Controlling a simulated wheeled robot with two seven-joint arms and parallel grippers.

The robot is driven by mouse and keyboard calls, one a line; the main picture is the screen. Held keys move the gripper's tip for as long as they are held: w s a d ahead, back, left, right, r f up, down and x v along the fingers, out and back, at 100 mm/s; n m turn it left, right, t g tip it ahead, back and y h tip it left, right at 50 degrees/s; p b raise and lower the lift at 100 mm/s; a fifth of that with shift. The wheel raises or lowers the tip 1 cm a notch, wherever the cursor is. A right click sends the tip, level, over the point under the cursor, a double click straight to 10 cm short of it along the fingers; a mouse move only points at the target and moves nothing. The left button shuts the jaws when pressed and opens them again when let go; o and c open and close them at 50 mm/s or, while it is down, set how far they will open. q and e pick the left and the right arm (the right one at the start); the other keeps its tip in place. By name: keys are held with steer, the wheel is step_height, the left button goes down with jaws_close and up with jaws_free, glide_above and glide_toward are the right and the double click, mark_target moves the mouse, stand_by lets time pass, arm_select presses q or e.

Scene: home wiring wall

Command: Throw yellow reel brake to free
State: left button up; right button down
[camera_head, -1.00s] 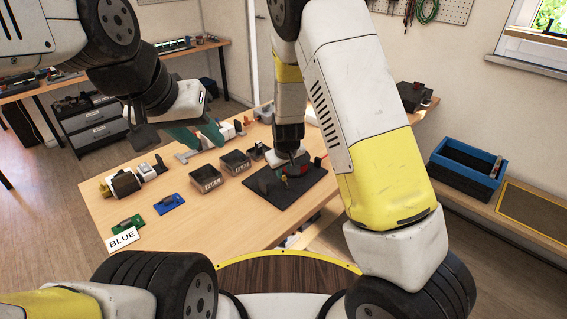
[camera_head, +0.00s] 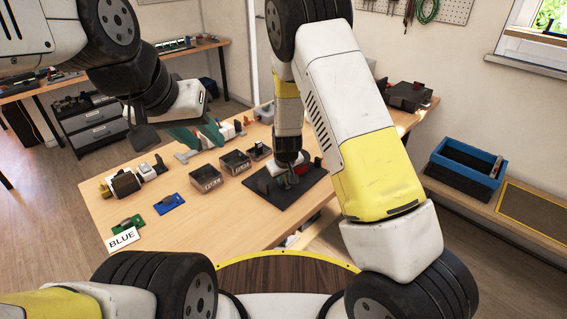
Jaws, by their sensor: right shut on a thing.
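My right gripper (camera_head: 289,174) points down over a black board (camera_head: 305,194) on the wooden bench. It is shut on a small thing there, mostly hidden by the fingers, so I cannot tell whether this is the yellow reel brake. A red piece (camera_head: 304,168) stands beside the fingers, and a dark upright piece (camera_head: 264,185) stands to their left.
Two black bins (camera_head: 206,178) stand left of the board. A blue crate (camera_head: 466,160) is at the right. The bench front middle is clear.

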mark_target(292, 190)
steer(key=shift+s+d, duration=0.1)
steer(key=shift+d, duration=0.05)
steer(key=shift+s+d+t+y, duration=0.2)
steer(key=shift+d+t+y, duration=0.15)
steer(key=shift+t+y, duration=0.35)
steer(key=shift+s+d+r+m+t+y, duration=0.1)
steer(key=shift+s+d+m+t+y, duration=0.1)
steer(key=shift+t+y, duration=0.25)
steer(key=shift+s+d+m+t+y, duration=0.1)
steer(key=shift+s+m+t+y, duration=0.1)
steer(key=shift+t+y, duration=0.2)
steer(key=shift+s+d+t+y, duration=0.25)
steer(key=shift+s+t+y, duration=0.05)
steer(key=shift+t+y, duration=0.55)
steer(key=shift+s+d+f+m+t+y, duration=0.1)
steer(key=shift+s+d+m+t+y, duration=0.15)
steer(key=shift+t+y, duration=0.4)
steer(key=shift+s+d+f+m+t+y, duration=0.1)
steer(key=shift+d+m+t+y, duration=0.2)
steer(key=shift+t+y, duration=0.35)
steer(key=c, duration=1.7)
jaws_free()
steer(key=shift+a, duration=0.1)
